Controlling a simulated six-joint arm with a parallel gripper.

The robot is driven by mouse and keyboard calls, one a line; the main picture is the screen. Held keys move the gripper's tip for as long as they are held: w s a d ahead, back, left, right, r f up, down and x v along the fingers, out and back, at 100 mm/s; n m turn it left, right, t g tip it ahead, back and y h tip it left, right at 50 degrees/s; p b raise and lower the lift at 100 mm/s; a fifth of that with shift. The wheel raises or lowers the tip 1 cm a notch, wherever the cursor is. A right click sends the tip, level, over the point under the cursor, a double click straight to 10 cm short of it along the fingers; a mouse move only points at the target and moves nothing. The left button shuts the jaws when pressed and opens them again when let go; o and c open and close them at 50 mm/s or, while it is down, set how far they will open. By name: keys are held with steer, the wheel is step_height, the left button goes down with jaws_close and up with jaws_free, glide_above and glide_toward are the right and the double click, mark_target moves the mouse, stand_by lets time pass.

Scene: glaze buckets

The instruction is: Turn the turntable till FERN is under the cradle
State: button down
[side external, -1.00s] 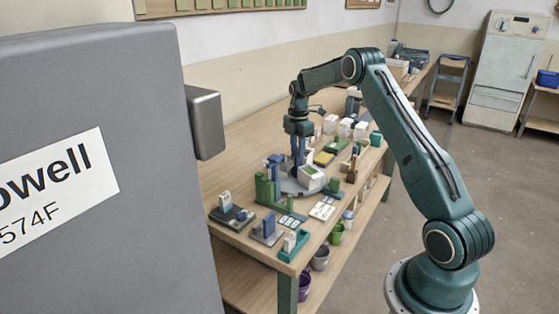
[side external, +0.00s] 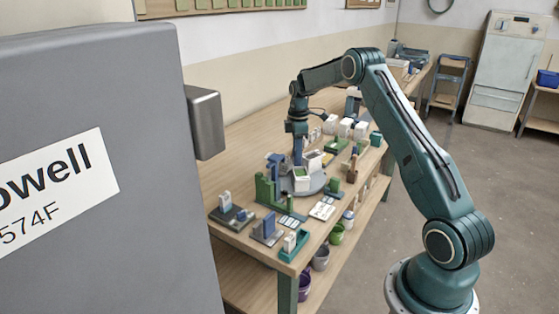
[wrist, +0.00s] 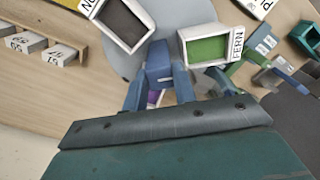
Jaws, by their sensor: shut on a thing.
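The turntable is a grey disc (side external: 318,184) on the bench; part of it shows in the wrist view (wrist: 120,58). FERN is a white square bucket (wrist: 226,56) with green glaze, standing on the disc, right of my gripper in the wrist view; in the side view a white bucket with green inside (side external: 301,184) stands in front of my gripper. A dark-filled white bucket (wrist: 97,12) is at upper left. My gripper (wrist: 159,82) is shut on what looks like a blue post (wrist: 160,54) at the disc. I cannot tell which stand is the cradle.
A green stand (side external: 263,189) with blue parts stands left of the disc. Small trays and blocks (side external: 233,215) crowd the near bench end. White boxes (side external: 344,128) stand farther back. Pots (side external: 320,258) sit below.

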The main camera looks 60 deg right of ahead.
steer(key=m, duration=0.3)
steer(key=shift+m, duration=0.4)
steer(key=m, duration=0.4)
stand_by(0.4)
steer(key=c, duration=1.2)
jaws_free()
steer(key=shift+r, duration=0.1)
steer(key=shift+r, duration=3.45)
